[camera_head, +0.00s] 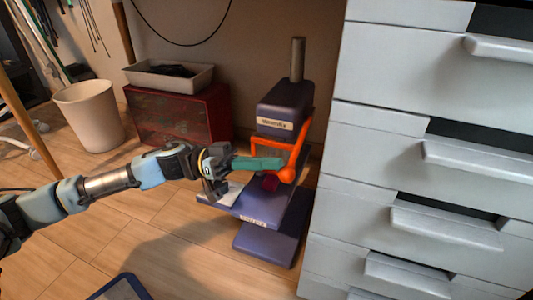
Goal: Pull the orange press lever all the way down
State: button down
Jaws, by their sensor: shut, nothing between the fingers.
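The orange press lever (298,152) is on the purple-blue press (283,104). It slants down along the press's right side and ends in a round orange knob (287,175). A short orange bar runs across the press front to the lever. My gripper (279,163) comes in from the left, its teal fingers closed together with nothing between them. Its tips are beside the lever, just above and left of the knob. I cannot tell whether they touch the lever. A small dark red piece (269,182) sits below the fingers, partly hidden by them.
Grey drawers with protruding handles (447,228) stand close on the press's right. Behind my arm are a dark red box (180,118) with a grey tray (142,78) on top and a white bin (90,117). A dark-rimmed flat object (122,288) lies at the bottom. The wooden floor (150,225) is mostly clear.

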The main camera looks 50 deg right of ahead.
jog(key=shift+f, duration=0.85)
